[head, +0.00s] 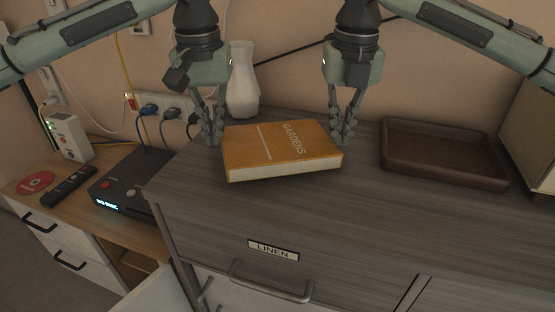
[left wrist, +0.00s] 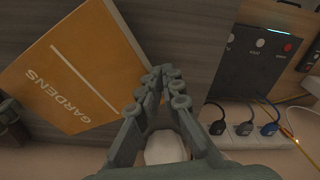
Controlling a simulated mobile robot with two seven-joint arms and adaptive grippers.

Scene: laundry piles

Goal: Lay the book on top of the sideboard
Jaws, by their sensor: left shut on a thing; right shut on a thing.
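The orange book (head: 275,152), titled GARDENS, is cover up above the grey wooden sideboard (head: 390,225), between my two grippers. I cannot tell whether its underside touches the top. My left gripper (head: 213,132) is shut on the book's left edge near the back corner. My right gripper (head: 342,133) is shut on its right edge. In the left wrist view the book (left wrist: 75,70) lies left of my left gripper's fingers (left wrist: 165,85), with its edge close to them. The book's underside is hidden.
A brown tray (head: 440,150) stands to the right on the sideboard. A white vase (head: 242,85) stands behind the book, near the wall. A lower desk with a black box (head: 125,180) and plugged cables is at left. The sideboard's front strip is clear.

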